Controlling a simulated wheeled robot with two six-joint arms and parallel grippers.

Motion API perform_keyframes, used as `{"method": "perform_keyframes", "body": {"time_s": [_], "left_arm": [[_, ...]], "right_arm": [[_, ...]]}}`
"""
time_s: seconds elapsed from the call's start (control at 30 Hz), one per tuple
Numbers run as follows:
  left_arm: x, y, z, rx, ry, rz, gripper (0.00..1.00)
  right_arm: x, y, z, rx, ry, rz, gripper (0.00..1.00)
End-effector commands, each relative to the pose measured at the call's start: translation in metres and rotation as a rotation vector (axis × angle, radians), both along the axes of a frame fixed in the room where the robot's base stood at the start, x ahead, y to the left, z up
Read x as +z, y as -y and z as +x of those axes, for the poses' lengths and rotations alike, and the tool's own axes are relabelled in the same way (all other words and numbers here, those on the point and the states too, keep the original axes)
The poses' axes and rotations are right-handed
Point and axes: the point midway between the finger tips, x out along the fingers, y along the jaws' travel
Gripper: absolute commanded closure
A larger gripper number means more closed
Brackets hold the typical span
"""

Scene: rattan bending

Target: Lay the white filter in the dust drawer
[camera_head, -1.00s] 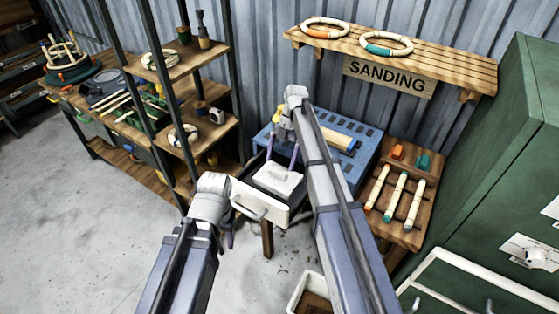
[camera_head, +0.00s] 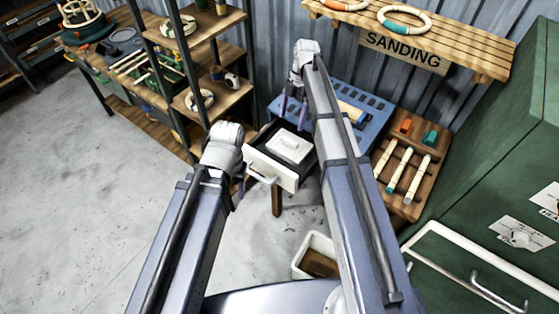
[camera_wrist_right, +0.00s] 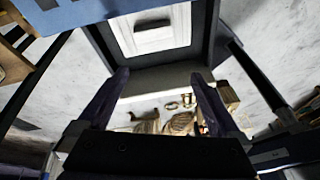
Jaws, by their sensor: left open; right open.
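The white filter (camera_head: 290,146), a pale square with a small raised block on top, lies inside the dark-walled dust drawer and looks flat. The drawer has a white front (camera_head: 270,168) with a handle and is pulled out below the blue slotted table. My right gripper (camera_head: 293,112) is open and empty, above and behind the filter. In the right wrist view its two fingers (camera_wrist_right: 158,85) are apart, with the filter (camera_wrist_right: 153,35) beyond them. My left gripper (camera_head: 239,186) is open beside the left end of the drawer front; its wrist partly hides it, and I cannot tell whether it touches.
The blue slotted table (camera_head: 371,120) holds a wooden roller-like piece. A rack of pale sticks (camera_head: 403,172) stands to its right, by a green cabinet (camera_head: 480,150). Shelves (camera_head: 215,90) stand on the left. A white bin (camera_head: 318,255) is on the floor.

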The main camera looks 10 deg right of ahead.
Motion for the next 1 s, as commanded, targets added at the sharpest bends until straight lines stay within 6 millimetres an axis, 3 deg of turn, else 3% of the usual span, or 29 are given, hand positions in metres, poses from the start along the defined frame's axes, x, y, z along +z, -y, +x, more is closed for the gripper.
{"method": "perform_keyframes", "body": {"time_s": [0.03,0.4,0.8,1.0], "left_arm": [[0.000,0.000,0.000,0.000,0.000,0.000,0.43],[0.000,0.000,0.000,0.000,0.000,0.000,0.43],[0.000,0.000,0.000,0.000,0.000,0.000,0.43],[0.000,0.000,0.000,0.000,0.000,0.000,0.43]], "right_arm": [[-0.001,-0.013,-0.022,-0.074,-0.011,-0.042,0.00],[-0.008,-0.068,-0.117,-0.718,-0.028,-0.323,0.00],[-0.011,-0.095,-0.214,-1.419,0.043,-0.478,0.00],[-0.011,-0.099,-0.239,-1.644,0.070,-0.489,0.00]]}}
